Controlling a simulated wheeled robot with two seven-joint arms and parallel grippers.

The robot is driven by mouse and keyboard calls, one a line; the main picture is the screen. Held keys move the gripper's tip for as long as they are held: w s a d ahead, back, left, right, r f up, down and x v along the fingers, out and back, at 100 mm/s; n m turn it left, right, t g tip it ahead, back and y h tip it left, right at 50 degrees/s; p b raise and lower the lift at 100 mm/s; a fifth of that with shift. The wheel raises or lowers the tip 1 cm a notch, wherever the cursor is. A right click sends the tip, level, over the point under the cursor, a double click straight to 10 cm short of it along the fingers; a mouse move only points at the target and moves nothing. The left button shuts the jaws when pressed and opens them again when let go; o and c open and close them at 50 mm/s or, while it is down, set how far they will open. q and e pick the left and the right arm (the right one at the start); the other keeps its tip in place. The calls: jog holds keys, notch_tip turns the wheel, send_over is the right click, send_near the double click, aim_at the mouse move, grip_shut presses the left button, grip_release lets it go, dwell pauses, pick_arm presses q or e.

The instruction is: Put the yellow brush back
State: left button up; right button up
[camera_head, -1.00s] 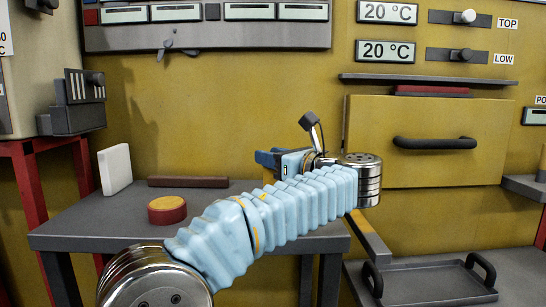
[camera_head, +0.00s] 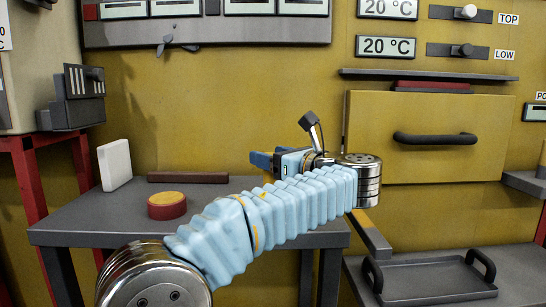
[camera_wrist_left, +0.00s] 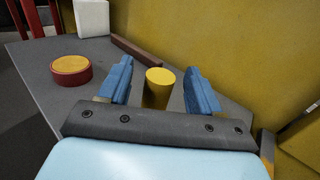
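A plain yellow cylinder (camera_wrist_left: 158,88), which may be the handle of the yellow brush, stands between the two blue fingers of my left gripper (camera_wrist_left: 159,86) in the left wrist view. A gap shows on each side of it, so the gripper is open around or above it. Its lower end is hidden by the gripper's body, and no bristles are visible. In the head view my left gripper (camera_head: 262,160) is over the back right of the grey table (camera_head: 95,215), mostly behind my sleeved arm. My right gripper is not in view.
On the table are a red disc with a yellow top (camera_head: 167,206), a white block (camera_head: 115,165) and a dark brown bar (camera_head: 188,178) at the back. The yellow oven wall is close behind, with a handled drawer (camera_head: 435,115). A grey tray (camera_head: 430,282) lies lower right.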

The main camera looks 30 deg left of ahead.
pick_arm(q)
jog(key=v, duration=1.3)
jog(key=shift+s+d, duration=0.15)
jog(key=shift+d, duration=0.25)
dwell(0.5)
